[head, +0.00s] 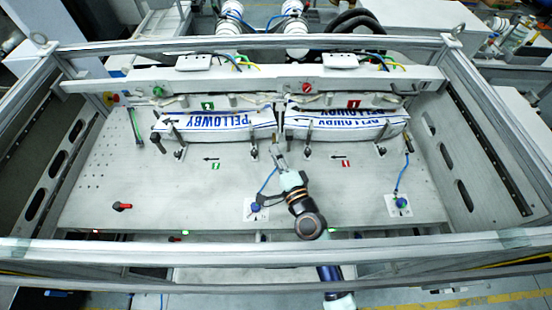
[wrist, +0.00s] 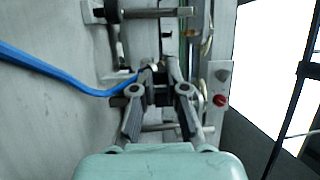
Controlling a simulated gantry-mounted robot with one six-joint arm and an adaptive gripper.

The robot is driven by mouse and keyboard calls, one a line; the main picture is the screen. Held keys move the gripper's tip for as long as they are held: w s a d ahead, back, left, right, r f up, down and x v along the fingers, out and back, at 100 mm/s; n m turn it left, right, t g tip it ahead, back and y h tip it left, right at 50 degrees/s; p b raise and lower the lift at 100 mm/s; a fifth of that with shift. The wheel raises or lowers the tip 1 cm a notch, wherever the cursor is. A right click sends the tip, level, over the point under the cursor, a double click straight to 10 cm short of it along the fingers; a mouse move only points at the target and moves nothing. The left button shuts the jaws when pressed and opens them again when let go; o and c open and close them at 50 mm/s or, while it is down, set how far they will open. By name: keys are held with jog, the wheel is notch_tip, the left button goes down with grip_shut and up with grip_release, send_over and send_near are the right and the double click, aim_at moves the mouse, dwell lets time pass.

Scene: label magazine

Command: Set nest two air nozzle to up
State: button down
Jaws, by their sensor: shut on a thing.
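My gripper (head: 279,152) is between the two nests, near the front edge of the label stacks. The wrist view shows its two fingers (wrist: 161,72) close together, shut on a small nozzle fitting that is mostly hidden between them. A blue hose (wrist: 60,72) runs from the left of that view to this fitting. In the head view the hose (head: 267,181) rises from a blue knob (head: 255,207) toward my fingertips. A second blue hose (head: 399,178) runs up from another blue knob (head: 401,203) to the right end of the right nest. The held nozzle's tilt cannot be made out.
White bags lettered PELLOWBY lie in the left nest (head: 225,124) and the right nest (head: 345,124), with posts along their fronts. A red-handled lever (head: 122,206) sits at the front left. A metal frame bar (head: 180,249) crosses the front. The grey plate (head: 165,195) is mostly clear.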

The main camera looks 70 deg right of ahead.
jog(key=c, duration=1.2)
grip_release()
jog(key=v, duration=1.2)
